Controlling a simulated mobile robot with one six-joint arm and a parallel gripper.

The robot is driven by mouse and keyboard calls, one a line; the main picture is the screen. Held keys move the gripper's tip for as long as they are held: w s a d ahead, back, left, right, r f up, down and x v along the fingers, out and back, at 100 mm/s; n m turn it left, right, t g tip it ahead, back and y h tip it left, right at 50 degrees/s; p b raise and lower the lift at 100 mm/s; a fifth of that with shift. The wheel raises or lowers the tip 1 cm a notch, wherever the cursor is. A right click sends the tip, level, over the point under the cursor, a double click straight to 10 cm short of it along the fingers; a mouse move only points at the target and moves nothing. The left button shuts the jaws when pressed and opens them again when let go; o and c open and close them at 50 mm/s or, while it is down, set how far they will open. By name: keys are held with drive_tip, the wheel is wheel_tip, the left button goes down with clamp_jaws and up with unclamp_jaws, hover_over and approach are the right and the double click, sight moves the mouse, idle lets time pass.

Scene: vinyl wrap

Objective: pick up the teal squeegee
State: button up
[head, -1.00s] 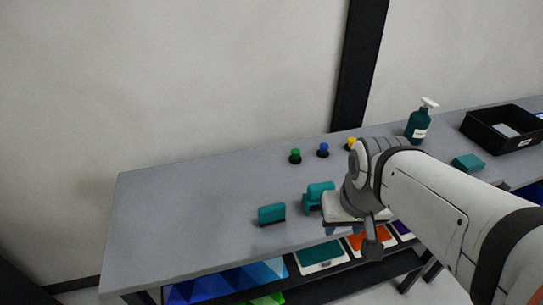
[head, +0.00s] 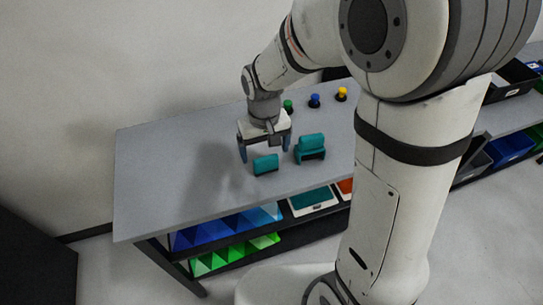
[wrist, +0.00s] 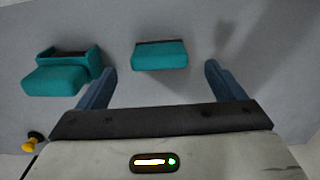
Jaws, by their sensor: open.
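A teal squeegee (head: 265,165), a small block with a dark edge, stands alone near the front of the grey table. In the wrist view the squeegee (wrist: 160,56) lies between the lines of the two blue fingers, a little beyond their tips. My gripper (head: 265,149) is open and empty above and just behind it, pointing down; it also shows in the wrist view (wrist: 159,70). To its right is a second teal piece (head: 311,143) set in or against a teal holder with a dark inside. It also shows at the left of the wrist view (wrist: 62,75).
Green (head: 288,105), blue (head: 314,100) and yellow (head: 341,94) knobs stand along the back. The table (head: 160,185) is clear on the left. Coloured bins and panels sit on the shelf below. My arm hides the table's right part.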

sight(266, 157)
wheel_tip(266, 157, down, 6)
drive_tip(key=shift+w+f+p, duration=0.1)
drive_tip(key=shift+p, duration=0.4)
drive_tip(key=c, duration=1.1)
